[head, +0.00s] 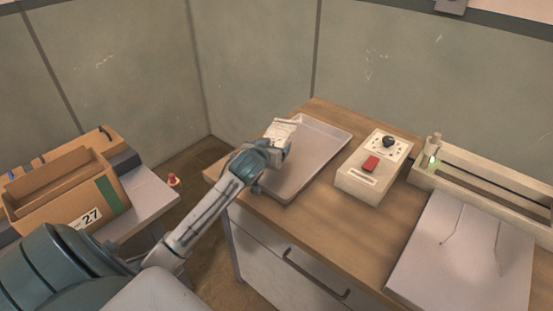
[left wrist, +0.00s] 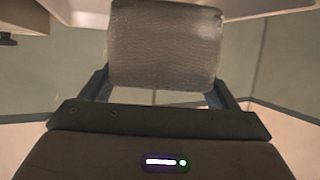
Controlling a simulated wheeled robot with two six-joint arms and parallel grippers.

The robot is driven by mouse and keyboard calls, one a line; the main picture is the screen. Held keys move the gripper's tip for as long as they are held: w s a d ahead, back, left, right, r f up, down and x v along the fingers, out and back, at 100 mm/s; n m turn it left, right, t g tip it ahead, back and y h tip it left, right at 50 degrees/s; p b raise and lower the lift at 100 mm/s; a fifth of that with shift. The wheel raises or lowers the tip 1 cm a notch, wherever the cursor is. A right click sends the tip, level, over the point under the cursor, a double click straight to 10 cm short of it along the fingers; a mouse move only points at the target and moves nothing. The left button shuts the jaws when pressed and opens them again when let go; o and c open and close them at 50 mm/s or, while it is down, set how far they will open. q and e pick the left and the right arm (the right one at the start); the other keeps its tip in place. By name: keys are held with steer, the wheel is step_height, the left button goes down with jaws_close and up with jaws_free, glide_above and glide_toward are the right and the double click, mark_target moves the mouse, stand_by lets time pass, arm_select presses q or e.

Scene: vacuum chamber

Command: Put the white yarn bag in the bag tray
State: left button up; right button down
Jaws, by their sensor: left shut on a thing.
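The white yarn bag (head: 281,132) is a small pale packet held in my left gripper (head: 268,152). It is over the left part of the bag tray (head: 322,134), a shallow grey metal tray on the wooden counter. I cannot tell whether the bag touches the tray. In the left wrist view the bag (left wrist: 165,45) fills the space between the two dark fingers (left wrist: 165,90), and its surface looks grey and woven. My left gripper is shut on it. My right gripper is in neither view.
A control box with a red switch (head: 371,163) stands right of the tray. Further right are a long pale trough (head: 470,180) and a white board (head: 465,260). A cardboard box labelled 27 (head: 70,195) sits on the left table.

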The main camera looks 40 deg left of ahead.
arm_select(q)
steer(key=shift+f, duration=0.85)
step_height(320, 180, down, 3)
steer(key=shift+f+p, duration=0.15)
steer(key=shift+p, duration=0.2)
steer(key=shift+f, duration=0.2)
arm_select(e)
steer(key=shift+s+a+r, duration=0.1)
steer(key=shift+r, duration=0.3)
arm_select(q)
steer(key=o, duration=1.3)
steer(key=shift+f, duration=0.1)
steer(key=shift+o, duration=0.2)
